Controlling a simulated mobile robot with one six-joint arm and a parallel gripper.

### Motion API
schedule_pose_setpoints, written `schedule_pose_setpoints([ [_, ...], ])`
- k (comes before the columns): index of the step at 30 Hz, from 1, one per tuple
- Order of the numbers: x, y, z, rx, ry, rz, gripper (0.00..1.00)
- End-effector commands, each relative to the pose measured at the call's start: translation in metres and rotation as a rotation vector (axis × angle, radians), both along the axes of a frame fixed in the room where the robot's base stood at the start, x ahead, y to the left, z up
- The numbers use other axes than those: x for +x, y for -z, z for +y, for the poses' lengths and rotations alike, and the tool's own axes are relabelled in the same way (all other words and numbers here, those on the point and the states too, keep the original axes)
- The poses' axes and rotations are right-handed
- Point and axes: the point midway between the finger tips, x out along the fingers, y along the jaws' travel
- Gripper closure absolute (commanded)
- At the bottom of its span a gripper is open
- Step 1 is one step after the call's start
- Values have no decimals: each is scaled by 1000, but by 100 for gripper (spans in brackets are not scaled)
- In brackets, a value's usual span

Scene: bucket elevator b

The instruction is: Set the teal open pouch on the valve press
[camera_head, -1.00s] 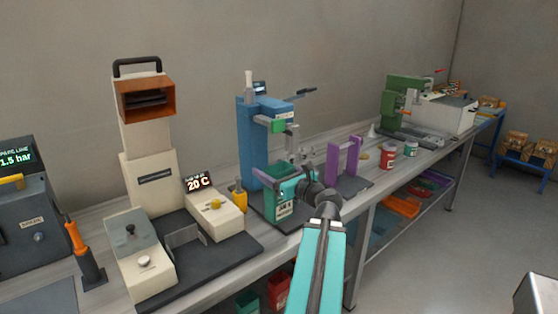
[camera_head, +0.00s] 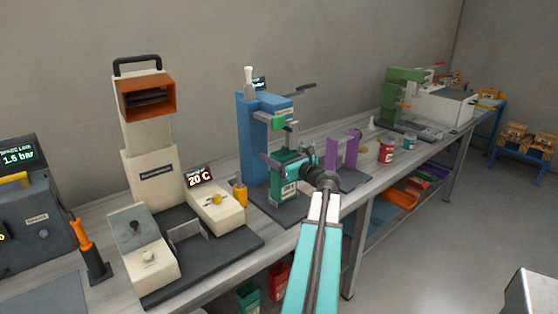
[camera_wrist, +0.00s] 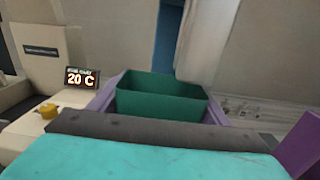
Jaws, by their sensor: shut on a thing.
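The teal open pouch (camera_head: 285,188) is upright with its open top up, and carries a pale label on its front. My gripper (camera_head: 287,163) is shut on it, with a jaw at each side. The wrist view shows the pouch (camera_wrist: 160,103) between the purple jaws (camera_wrist: 160,92), its inside looking empty. The blue press (camera_head: 252,135), which I take as the valve press, has a green-fronted head and a side lever. The pouch is in front of its column and over its dark base plate (camera_head: 262,207). I cannot tell whether the pouch touches the plate.
A purple frame (camera_head: 345,150) stands close right of the press. A cream machine with a 20 C display (camera_head: 200,178) and a yellow container (camera_head: 239,194) stand left. Red (camera_head: 386,152) and teal (camera_head: 410,143) jars stand farther right. Bare bench shows around them.

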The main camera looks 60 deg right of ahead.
Motion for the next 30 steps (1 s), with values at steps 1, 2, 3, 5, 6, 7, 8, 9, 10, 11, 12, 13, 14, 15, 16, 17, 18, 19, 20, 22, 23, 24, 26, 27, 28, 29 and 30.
schedule_pose_setpoints([
  [1, 3, 0, -8, 0, 0, 0, 42],
  [2, 4, 0, -11, 0, 0, 0, 42],
  [3, 6, 1, -15, 0, 0, 0, 42],
  [5, 8, 1, -20, 0, 0, 0, 42],
  [6, 9, 2, -23, -1, 0, 0, 42],
  [7, 10, 2, -24, -1, 0, 0, 42],
  [8, 10, 2, -26, -1, 0, 0, 42],
  [9, 11, 2, -27, -1, 0, 0, 42],
  [10, 11, 2, -28, -1, 0, 0, 42],
  [11, 12, 2, -29, -1, 0, 0, 42],
  [12, 12, 3, -29, -1, 0, 0, 42],
  [13, 12, 3, -29, -1, 0, 0, 42],
  [14, 12, 3, -29, -1, 0, 0, 42],
  [15, 12, 3, -29, -1, 0, 0, 42],
  [16, 12, 3, -29, -1, 0, 0, 42],
  [17, 12, 3, -29, -1, 0, 0, 42],
  [18, 12, 3, -29, -1, 0, 0, 42],
  [19, 12, 3, -29, -1, 0, 0, 42],
  [20, 12, 3, -29, -1, 0, 0, 42],
  [22, 12, 3, -29, 0, 0, 0, 42],
  [23, 12, 4, -28, 0, 0, 0, 42],
  [24, 12, 5, -28, 0, 0, 0, 42],
  [26, 12, 9, -28, 1, -1, 0, 42],
  [27, 12, 12, -28, 2, -1, -1, 42],
  [28, 12, 15, -28, 2, 0, -1, 42],
  [29, 12, 18, -28, 2, 0, 0, 42],
  [30, 12, 22, -28, 2, 0, 0, 42],
])
